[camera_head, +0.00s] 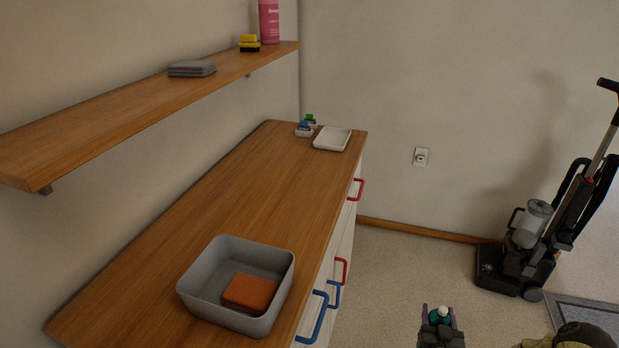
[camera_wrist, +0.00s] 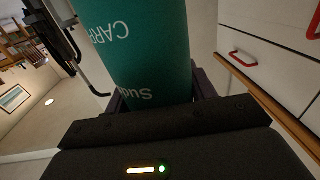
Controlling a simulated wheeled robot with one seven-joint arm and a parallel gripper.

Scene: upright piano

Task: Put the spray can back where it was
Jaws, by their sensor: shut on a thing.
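My gripper (camera_head: 438,328) is shut on a teal spray can (camera_wrist: 145,45) with white lettering. The gripper is low in the head view, over the floor to the right of the cabinet. In the head view only the can's teal upper part and pale cap (camera_head: 441,314) show between the fingers. In the wrist view the can fills the space between the two dark fingers (camera_wrist: 160,92), and its far end is cut off by the frame.
A wooden-topped cabinet (camera_head: 200,200) holds a grey bin (camera_head: 200,301) with an orange block (camera_head: 250,292), a white tray (camera_head: 333,138) and small items. A wall shelf (camera_head: 100,112) carries a pink container (camera_head: 269,22), a yellow-black item (camera_head: 249,43) and grey cloths (camera_head: 192,69). A vacuum cleaner (camera_head: 535,225) stands right.

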